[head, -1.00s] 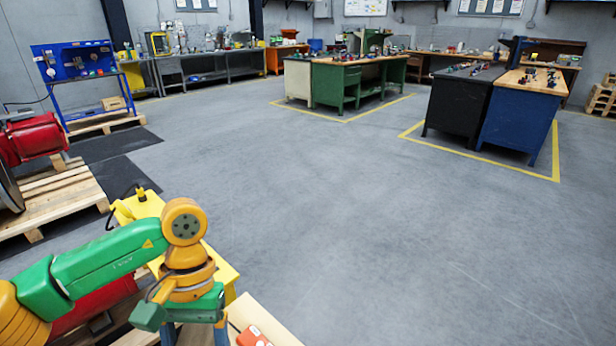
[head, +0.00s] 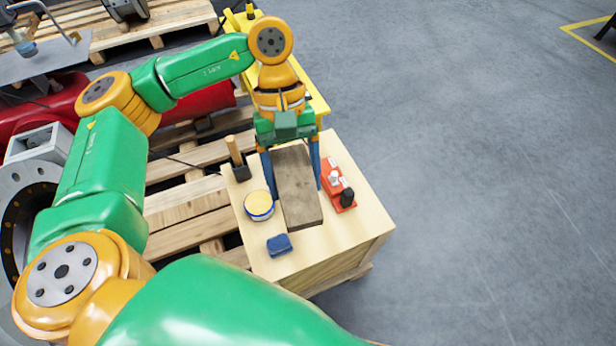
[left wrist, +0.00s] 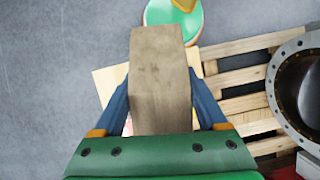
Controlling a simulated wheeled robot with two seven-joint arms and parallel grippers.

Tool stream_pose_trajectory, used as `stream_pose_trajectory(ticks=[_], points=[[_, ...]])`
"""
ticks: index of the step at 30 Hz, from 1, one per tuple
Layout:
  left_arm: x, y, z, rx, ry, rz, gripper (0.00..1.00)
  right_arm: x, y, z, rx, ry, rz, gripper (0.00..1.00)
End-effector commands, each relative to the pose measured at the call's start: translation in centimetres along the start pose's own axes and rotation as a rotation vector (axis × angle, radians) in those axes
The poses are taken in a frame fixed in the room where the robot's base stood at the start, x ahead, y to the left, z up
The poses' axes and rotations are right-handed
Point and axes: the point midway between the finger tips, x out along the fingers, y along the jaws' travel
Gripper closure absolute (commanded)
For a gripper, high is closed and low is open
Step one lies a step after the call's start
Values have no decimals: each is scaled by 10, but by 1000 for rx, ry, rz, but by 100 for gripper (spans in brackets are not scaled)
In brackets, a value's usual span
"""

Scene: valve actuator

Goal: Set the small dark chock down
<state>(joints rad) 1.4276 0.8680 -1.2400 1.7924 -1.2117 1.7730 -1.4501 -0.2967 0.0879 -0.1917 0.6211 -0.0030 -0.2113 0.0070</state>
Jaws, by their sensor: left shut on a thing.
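The chock (head: 297,188), a grey-brown wooden block, is between the blue fingers of my left gripper (head: 295,184). The gripper is shut on it, one finger along each side, pointing down over a light wooden box top (head: 342,232). The block's long end sticks out toward the viewer in the head view. In the left wrist view the chock (left wrist: 160,80) fills the middle between the fingers (left wrist: 161,108) and hides much of what lies behind it. I cannot tell whether its underside touches the box top. My right gripper is not in view.
On the box top stand a yellow-lidded round tin (head: 259,205), a blue block (head: 279,244), a dark piece with a wooden handle (head: 237,160) and an orange tray (head: 337,185) with small items. The front right of the top is bare. A pallet (head: 190,210) lies to the left.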

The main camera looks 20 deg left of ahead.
Motion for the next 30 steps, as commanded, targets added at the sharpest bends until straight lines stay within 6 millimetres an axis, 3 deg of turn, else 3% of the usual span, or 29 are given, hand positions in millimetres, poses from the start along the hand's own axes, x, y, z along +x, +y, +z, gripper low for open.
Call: stream_pose_trajectory(ticks=[1,6,12,18,23,30], points=[[38,-1,-14,-136,-1,58,100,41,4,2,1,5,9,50],[82,1,-32,-646,1,271,100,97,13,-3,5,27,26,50],[119,1,-51,-1163,3,492,100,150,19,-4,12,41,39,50],[135,-1,-61,-1484,1,626,100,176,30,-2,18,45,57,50],[136,0,-68,-1580,-3,660,100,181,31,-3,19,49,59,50],[137,14,-132,-1595,-3,660,100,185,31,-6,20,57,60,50]])
